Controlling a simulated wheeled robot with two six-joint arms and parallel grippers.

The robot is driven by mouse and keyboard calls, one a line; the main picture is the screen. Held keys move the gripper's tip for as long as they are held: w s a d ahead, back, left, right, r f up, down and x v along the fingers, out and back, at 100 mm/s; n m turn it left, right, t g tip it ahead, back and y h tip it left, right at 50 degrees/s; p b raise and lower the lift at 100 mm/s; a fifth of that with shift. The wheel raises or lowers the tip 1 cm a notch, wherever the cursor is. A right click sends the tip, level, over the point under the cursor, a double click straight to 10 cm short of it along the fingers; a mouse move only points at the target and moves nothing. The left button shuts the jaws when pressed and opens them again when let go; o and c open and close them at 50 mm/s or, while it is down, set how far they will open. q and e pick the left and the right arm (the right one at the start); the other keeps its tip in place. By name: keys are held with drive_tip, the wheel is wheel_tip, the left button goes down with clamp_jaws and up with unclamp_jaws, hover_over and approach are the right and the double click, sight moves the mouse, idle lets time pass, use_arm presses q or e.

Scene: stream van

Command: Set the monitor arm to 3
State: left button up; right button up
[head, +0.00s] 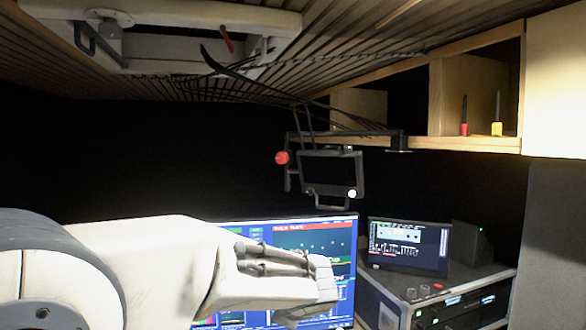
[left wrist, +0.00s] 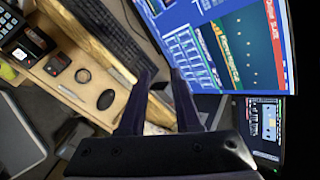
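The monitor arm (head: 350,133) is a black bar below the wooden shelf at the right of the head view, clamped near the shelf edge. A small dark monitor (head: 330,173) hangs from it, with a red knob (head: 282,158) at its upper left and a white knob (head: 352,193) at its lower right. I can read no scale or number on the arm. My left gripper (head: 322,278) is below and apart from the monitor, in front of a large lit screen. In the left wrist view its two dark fingers (left wrist: 161,74) are apart with nothing between them. My right gripper is not in view.
The large screen (head: 315,238) stands behind my left gripper. A smaller screen (head: 408,246) stands on a rack case (head: 455,278) at the right. A keyboard (left wrist: 110,40) and mouse (left wrist: 106,99) lie on the desk. Black cables (head: 245,78) hang from the ceiling towards the monitor arm.

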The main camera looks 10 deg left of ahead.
use_arm(q)
drive_tip(key=w+r+m+t+p, duration=0.2)
drive_tip(key=w+r+m+t, duration=0.25)
drive_tip(key=w+r, duration=0.65)
drive_tip(key=m+t+p, duration=0.3)
drive_tip(key=m+t, duration=0.1)
drive_tip(key=m, duration=0.5)
approach(288, 180)
drive_tip(key=w, duration=0.1)
drive_tip(key=p+x, duration=0.6)
drive_tip(key=x, duration=0.2)
drive_tip(key=shift+w+a+r, duration=0.1)
drive_tip(key=shift+a+r, duration=0.05)
drive_tip(key=shift+a, duration=0.05)
drive_tip(key=shift+w+a+p, duration=0.15)
drive_tip(key=shift+w+p, duration=0.4)
drive_tip(key=shift+w, duration=0.2)
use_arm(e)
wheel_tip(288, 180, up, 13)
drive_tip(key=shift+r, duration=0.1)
use_arm(q)
clamp_jaws()
